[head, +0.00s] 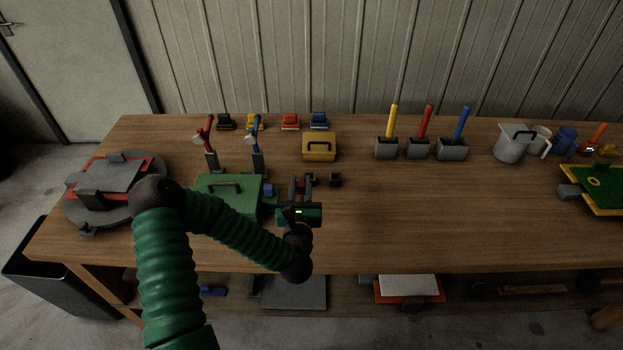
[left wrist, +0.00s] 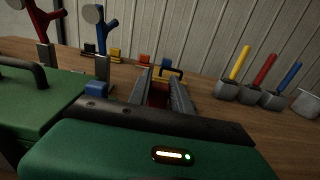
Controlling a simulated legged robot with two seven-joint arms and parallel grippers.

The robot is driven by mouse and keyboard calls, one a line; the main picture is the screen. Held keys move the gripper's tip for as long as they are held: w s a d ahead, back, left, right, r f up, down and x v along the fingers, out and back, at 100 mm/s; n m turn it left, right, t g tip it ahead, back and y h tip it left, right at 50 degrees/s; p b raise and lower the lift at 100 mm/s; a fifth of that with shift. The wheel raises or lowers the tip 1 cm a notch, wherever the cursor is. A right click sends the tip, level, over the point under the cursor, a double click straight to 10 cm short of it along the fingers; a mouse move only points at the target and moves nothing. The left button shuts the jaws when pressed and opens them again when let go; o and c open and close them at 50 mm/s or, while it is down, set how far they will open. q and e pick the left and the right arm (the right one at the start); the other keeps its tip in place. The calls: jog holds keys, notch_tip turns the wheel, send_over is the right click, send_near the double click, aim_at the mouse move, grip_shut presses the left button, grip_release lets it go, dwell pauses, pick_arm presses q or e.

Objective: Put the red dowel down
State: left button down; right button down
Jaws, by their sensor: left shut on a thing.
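My left gripper (head: 300,183) reaches over the workbench, just right of the green box. Its two grey fingers point away toward the back of the bench. In the left wrist view the fingers (left wrist: 161,80) are shut on a dark red piece, the red dowel (left wrist: 158,95). Most of the dowel is hidden by the fingers and the gripper body, and I cannot tell whether it touches the bench. My right gripper is not in view.
A green box (head: 228,190) with a handle stands close left of the gripper. A yellow box (head: 320,147) stands behind it. Grey blocks with yellow, red and blue sticks (head: 425,122) stand back right. The wooden bench (head: 430,215) is clear right of the gripper.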

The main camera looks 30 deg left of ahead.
pick_arm(q)
jog(key=w+a+f, duration=0.1)
jog(key=w, duration=0.3)
jog(key=w+a+f, duration=0.2)
jog(key=w, duration=0.2)
jog(key=w+a+f, duration=0.1)
jog(key=w, duration=0.3)
jog(key=shift+a+f, duration=0.3)
jog(key=shift+f, duration=0.05)
jog(key=shift+a+f, duration=0.1)
jog(key=shift+a, duration=0.05)
jog(key=c, duration=1.2)
grip_release()
jog(key=shift+o, duration=0.2)
jog(key=v, duration=1.2)
jog(key=shift+s, duration=0.15)
